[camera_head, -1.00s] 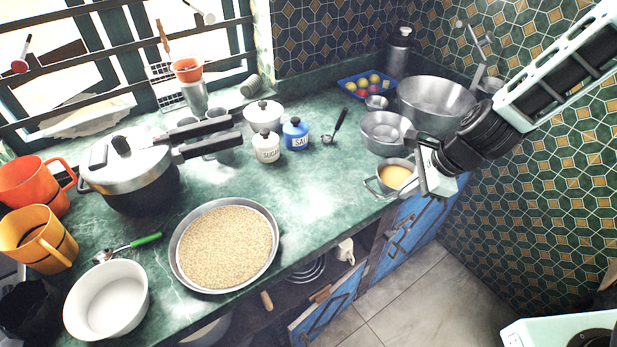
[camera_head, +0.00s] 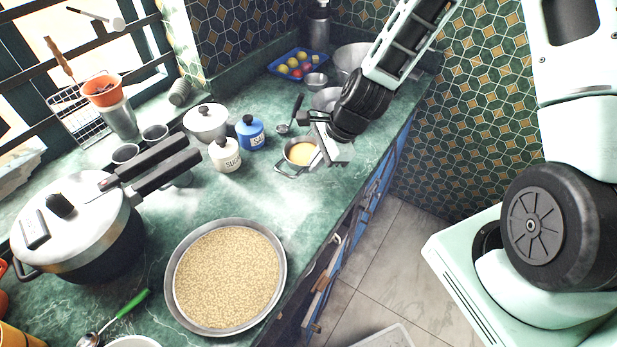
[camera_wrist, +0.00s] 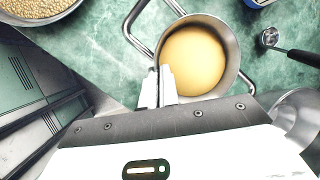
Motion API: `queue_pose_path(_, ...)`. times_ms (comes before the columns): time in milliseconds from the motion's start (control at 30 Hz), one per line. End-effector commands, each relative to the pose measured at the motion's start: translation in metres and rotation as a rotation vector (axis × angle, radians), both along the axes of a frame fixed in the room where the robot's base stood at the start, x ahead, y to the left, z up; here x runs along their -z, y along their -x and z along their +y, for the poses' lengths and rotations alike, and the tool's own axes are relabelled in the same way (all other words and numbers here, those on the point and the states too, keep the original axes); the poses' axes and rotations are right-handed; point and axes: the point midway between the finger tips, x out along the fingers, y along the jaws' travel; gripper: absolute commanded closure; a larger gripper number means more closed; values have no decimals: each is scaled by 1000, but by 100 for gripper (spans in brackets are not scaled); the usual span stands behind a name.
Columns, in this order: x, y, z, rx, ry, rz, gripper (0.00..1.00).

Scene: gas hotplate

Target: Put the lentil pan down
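The lentil pan (camera_head: 288,163) is a small metal pan with two loop handles and smooth yellow-orange contents. In the head view it is over the green counter, near the salt jar. In the wrist view the pan (camera_wrist: 234,62) appears upright, just beyond my gripper. My gripper (camera_wrist: 163,82) has its two fingers close together on the pan's rim, with the pan wall between them. My gripper (camera_head: 318,145) also shows at the pan's right side in the head view. I cannot tell whether the pan's base touches the counter.
A blue salt jar (camera_head: 250,133), a sugar jar (camera_head: 225,155) and a black-handled spoon (camera_head: 291,115) are close by. Metal bowls (camera_head: 327,99) stand behind. A wide pan of grain (camera_head: 226,280) sits in front. Bare counter (camera_head: 262,195) lies between; its front edge is at right.

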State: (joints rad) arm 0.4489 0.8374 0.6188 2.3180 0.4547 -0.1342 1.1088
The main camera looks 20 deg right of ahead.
Motion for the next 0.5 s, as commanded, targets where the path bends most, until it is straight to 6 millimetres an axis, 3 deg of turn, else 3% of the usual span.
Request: queue_pose_path(500, 54, 0, 1, -1, -1, 1, 100)
